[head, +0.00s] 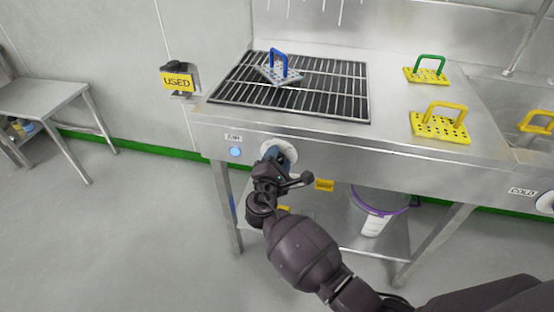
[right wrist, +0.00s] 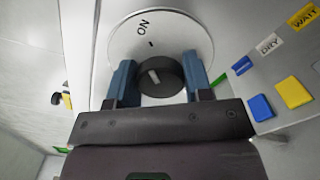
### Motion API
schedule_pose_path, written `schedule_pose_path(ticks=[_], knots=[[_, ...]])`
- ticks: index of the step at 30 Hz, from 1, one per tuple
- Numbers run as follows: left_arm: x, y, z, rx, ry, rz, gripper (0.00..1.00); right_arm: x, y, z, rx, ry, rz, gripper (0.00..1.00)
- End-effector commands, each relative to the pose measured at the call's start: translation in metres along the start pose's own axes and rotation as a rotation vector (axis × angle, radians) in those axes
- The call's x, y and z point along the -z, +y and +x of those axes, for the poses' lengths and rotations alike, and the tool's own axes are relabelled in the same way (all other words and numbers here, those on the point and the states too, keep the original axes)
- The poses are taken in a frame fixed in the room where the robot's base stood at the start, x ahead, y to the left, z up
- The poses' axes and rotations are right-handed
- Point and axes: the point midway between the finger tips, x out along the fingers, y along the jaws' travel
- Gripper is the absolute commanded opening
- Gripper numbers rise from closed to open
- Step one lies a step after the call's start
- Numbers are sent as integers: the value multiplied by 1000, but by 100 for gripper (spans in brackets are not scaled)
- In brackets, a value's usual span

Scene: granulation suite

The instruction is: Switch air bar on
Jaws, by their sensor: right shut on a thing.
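The air bar's control is a dark round knob (right wrist: 165,80) on a white dial plate (right wrist: 185,28), on the front panel of the steel bench. The plate also shows in the head view (head: 286,144), under the grille's front edge and right of the AIR label (head: 233,138). A blue lamp (head: 236,152) is below that label. In the right wrist view, ON and a short tick are printed above the knob. The knob's white mark tilts up-left, roughly toward them. My right gripper (head: 273,158) is shut on the knob, one blue finger each side. My left gripper is out of view.
A black grille (head: 330,85) on the bench holds a grey perforated plate with a blue handle (head: 278,72). Yellow perforated plates (head: 440,128) lie to the right. A USED sign box (head: 178,82) is on the left. A purple-rimmed bucket (head: 376,212) stands on the lower shelf.

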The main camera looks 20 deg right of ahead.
Motion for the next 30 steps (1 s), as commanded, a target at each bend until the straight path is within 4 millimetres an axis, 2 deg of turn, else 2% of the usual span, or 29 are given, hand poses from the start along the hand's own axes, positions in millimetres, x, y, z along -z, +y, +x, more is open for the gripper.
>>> schedule_pose_path(ticks=[15, 16, 21, 30], knots=[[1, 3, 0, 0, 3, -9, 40, 1, -1, -1, 2, 2, 21, 23], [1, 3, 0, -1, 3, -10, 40, 1, -1, -1, 2, 2, 21, 48], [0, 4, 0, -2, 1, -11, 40, 1, -1, 0, 1, 2, 20, 72], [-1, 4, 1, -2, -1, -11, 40, 0, 0, -2, 1, 1, 19, 72]])
